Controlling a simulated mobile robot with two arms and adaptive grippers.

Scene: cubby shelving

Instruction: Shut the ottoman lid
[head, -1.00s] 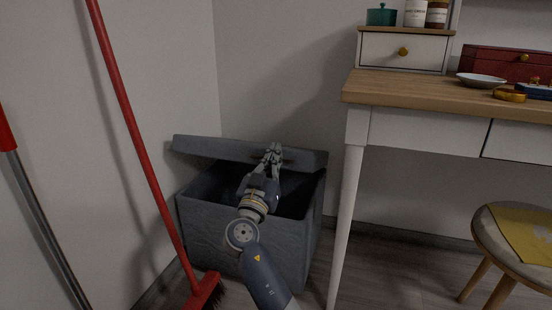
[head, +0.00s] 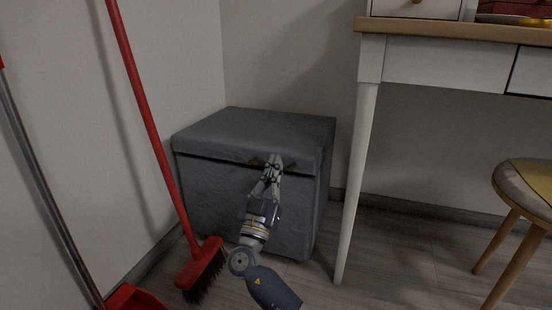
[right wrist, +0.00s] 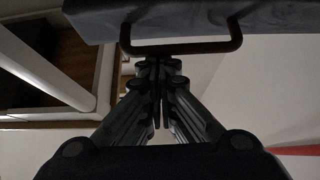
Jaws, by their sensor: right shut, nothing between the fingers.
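The ottoman (head: 225,205) is a grey textured box in the corner. Its lid (head: 265,128) lies flat on top, with a thin dark line where it meets the box. My right gripper (head: 273,161) is shut and empty at the lid's front edge, by the dark handle (head: 290,167). In the right wrist view the handle (right wrist: 185,48) spans the lid edge (right wrist: 180,18), and my shut fingertips (right wrist: 158,62) are right by it; I cannot tell whether they touch. The inside of the ottoman is hidden. My left gripper is not in view.
A red broom (head: 198,270) leans at the left of the ottoman, beside a red dustpan (head: 133,298) with a grey handle. A white-legged desk (head: 440,65) stands to the right, with a round stool (head: 530,190) before it. Floor (head: 400,255) between is clear.

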